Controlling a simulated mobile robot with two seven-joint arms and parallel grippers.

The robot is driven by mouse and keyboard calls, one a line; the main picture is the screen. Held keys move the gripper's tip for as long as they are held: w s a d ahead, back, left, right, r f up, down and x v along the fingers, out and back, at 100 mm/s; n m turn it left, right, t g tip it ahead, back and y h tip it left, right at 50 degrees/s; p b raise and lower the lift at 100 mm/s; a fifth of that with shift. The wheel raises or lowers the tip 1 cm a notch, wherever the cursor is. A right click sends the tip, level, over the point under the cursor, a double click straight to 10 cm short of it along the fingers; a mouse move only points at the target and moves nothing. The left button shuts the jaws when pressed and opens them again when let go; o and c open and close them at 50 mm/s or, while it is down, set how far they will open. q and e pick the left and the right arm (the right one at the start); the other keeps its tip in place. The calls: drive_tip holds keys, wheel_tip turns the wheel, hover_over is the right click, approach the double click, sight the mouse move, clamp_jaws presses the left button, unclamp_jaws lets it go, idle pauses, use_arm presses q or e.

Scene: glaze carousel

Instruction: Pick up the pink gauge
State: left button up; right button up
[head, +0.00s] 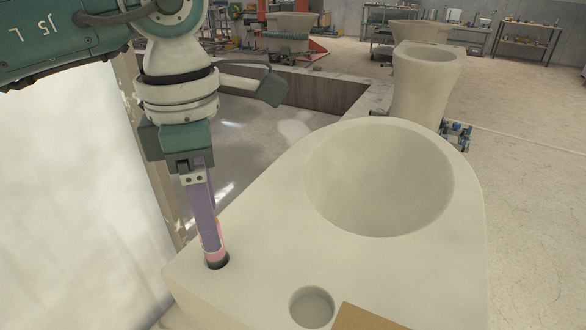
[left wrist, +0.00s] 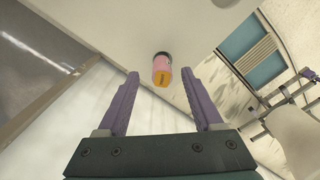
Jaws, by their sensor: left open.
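The pink gauge (head: 220,242) stands in a small round hole near the left edge of the pale cast block (head: 270,215). Its lower part is dark where it meets the hole. In the left wrist view the gauge (left wrist: 161,66) shows its orange end, with a pink body and a dark far end. My left gripper (head: 212,243) points down at it with purple fingers, which partly hide it in the head view. In the left wrist view the open fingers (left wrist: 160,76) lie on either side of the gauge, with clear gaps to both. My right gripper is not in view.
The block has a large round basin (head: 378,180) and a second, empty small hole (head: 311,307). A tan board (head: 368,318) lies at its front edge. A pale wall or panel (head: 70,200) stands at left. Another pale vessel (head: 425,85) and shelves stand behind.

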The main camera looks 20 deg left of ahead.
sight(216, 260)
use_arm(q)
drive_tip(key=f, duration=0.3)
drive_tip(key=shift+s+f, duration=0.2)
drive_tip(key=shift+f, duration=0.1)
drive_tip(key=shift+c, duration=0.2)
clamp_jaws()
